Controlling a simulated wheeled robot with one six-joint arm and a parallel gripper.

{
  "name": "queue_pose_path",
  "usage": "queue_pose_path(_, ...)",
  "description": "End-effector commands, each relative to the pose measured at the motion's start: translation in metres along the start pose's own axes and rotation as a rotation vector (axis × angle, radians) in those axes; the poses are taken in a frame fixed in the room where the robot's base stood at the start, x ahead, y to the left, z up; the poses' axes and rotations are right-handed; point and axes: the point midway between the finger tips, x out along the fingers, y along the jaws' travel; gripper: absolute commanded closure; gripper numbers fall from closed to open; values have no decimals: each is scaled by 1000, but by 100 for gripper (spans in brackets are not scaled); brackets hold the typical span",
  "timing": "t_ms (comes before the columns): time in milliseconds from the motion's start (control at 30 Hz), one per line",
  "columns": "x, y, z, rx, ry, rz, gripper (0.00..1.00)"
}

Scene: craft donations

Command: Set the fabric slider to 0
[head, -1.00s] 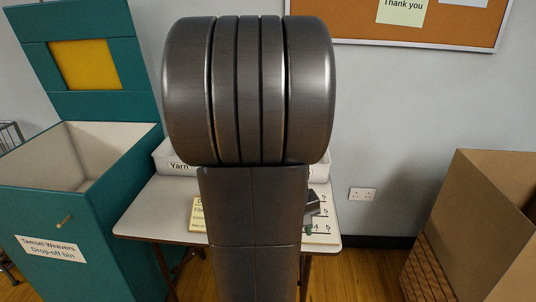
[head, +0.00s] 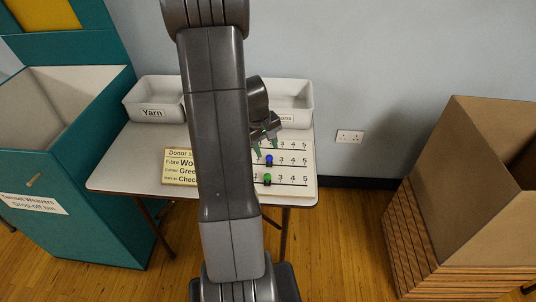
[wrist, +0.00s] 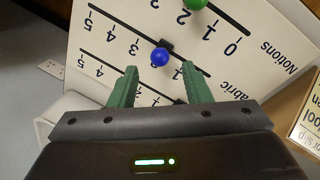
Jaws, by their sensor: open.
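The slider board (head: 303,187) lies on the table, with numbered tracks. A blue knob (head: 269,160) sits on the middle track, left of the 3. It also shows in the wrist view (wrist: 160,57), on the track whose partly hidden label ends in "abric"; it seems near 2, but that numeral is hidden. A green knob (head: 267,179) sits on the Notions track, also seen at the wrist view's top edge (wrist: 196,4). My gripper (wrist: 160,66) is open and empty. Its green fingers appear either side of and just short of the blue knob. It also shows in the head view (head: 264,137).
A donor slip (head: 180,168) lies left of the board. A Yarn tray (head: 152,112) and another white tray (head: 296,103) stand at the table's back. A teal drop-off bin (head: 75,200) is at left, a large brown box (head: 465,190) at right. My arm hides the table's middle.

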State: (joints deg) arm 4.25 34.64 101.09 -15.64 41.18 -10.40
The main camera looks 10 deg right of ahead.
Motion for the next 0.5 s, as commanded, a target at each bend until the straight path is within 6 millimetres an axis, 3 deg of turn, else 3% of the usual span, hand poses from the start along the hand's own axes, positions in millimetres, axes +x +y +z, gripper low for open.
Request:
queue_pose_path(200,32,0,1,-1,-2,-1,56)
queue_pose_path(500,42,0,0,-1,0,0,56)
